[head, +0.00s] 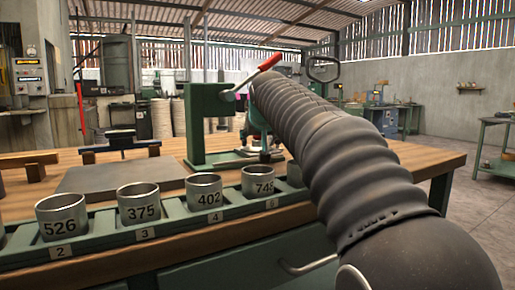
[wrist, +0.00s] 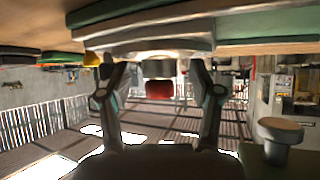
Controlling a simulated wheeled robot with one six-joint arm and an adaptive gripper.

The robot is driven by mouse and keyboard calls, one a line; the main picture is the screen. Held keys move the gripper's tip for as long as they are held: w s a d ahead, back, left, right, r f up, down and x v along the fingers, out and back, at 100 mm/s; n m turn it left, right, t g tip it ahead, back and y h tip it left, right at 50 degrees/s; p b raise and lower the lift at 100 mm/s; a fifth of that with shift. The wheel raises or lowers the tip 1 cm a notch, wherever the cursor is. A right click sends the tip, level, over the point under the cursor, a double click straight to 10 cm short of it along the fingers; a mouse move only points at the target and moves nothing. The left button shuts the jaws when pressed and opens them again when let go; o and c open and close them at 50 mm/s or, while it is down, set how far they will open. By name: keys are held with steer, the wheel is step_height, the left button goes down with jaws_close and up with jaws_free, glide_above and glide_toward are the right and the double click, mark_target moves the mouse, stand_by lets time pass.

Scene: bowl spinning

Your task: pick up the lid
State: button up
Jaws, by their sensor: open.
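My gripper (wrist: 158,78) shows in the wrist view, its two dark fingers spread apart with a gap between them. A grey block and a red piece (wrist: 158,91) appear in that gap; I cannot tell whether they are beyond the fingers, and no grip on them shows. The wrist picture is upside down, with bench surfaces along its top. In the head view my arm reaches forward over the bench and hides the gripper. I cannot pick out a lid for certain in either view. Open metal cups numbered 526 (head: 62,218), 375 (head: 139,204), 402 (head: 204,190) and 745 stand in a row.
The cups sit in a green rack (head: 105,238) along the front of the wooden workbench (head: 430,160). A green machine with a red handle (head: 270,62) stands behind them, partly covered by my arm. A flat grey plate (head: 110,178) lies left.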

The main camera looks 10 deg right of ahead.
jaws_close()
steer(key=shift+r+p, duration=0.35)
steer(key=shift+r, duration=0.4)
step_height(320, 180, up, 3)
steer(key=shift+f+p, duration=0.1)
steer(key=shift+p, duration=0.4)
steer(key=s+d+r+p, duration=0.5)
steer(key=d+r+p, duration=0.2)
steer(key=d+r, duration=0.3)
steer(key=shift+d+r, duration=0.2)
steer(key=shift+r, duration=0.65)
steer(key=shift+s, duration=0.15)
